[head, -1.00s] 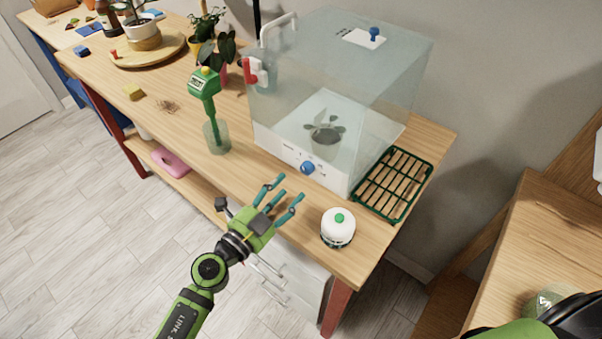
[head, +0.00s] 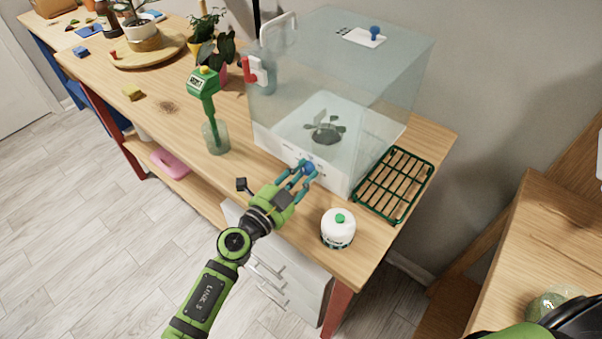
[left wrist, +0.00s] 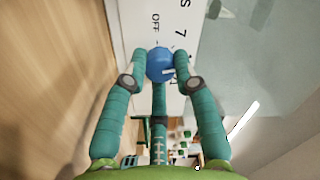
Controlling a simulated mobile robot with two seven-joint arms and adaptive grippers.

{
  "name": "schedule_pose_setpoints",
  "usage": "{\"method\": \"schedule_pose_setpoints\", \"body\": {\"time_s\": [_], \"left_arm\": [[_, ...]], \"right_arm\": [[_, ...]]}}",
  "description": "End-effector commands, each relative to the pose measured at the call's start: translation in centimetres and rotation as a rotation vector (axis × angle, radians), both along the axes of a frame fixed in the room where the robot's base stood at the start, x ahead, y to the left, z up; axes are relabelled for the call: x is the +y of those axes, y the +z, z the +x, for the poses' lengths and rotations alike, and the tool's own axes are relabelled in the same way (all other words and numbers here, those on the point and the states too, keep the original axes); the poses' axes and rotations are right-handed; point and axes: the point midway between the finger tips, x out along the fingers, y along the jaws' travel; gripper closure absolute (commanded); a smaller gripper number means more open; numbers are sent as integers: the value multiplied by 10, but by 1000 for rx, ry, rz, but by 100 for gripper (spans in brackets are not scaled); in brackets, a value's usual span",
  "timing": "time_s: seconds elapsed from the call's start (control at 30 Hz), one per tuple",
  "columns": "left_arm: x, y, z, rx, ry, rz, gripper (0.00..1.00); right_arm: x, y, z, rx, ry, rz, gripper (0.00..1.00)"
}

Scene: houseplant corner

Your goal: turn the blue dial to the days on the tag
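The blue dial (head: 308,168) is on the white front base of a clear box (head: 345,100). In the left wrist view the dial (left wrist: 160,64) has a pale pointer mark, with "OFF" and a "7" printed on the panel near it. My left gripper (head: 303,172) is at the dial. Its fingertips (left wrist: 160,72) lie on both sides of the dial and appear to touch it, with a third finger below.
A green-rimmed slatted rack (head: 394,184) lies right of the box. A green meter (head: 204,85) stands in a glass (head: 215,138) to the left. The table front between glass and gripper is clear.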

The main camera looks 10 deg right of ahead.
Motion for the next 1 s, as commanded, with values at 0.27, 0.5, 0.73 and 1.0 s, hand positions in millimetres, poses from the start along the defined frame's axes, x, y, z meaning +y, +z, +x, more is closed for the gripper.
{"method": "schedule_pose_setpoints", "body": {"time_s": [0.27, 0.5, 0.73, 1.0], "left_arm": [[1, -1, 1, -66, 2, 52, 100], [1, 0, 1, -186, 3, 145, 100], [1, 0, 1, -198, 4, 155, 100], [1, 0, 1, -196, 3, 154, 48]], "right_arm": [[0, -1, 0, 1, 0, 0, 56], [0, -2, -1, 1, 0, 0, 56], [0, -2, -1, 1, 0, 0, 56], [0, -2, -1, 2, 0, 0, 56]]}}
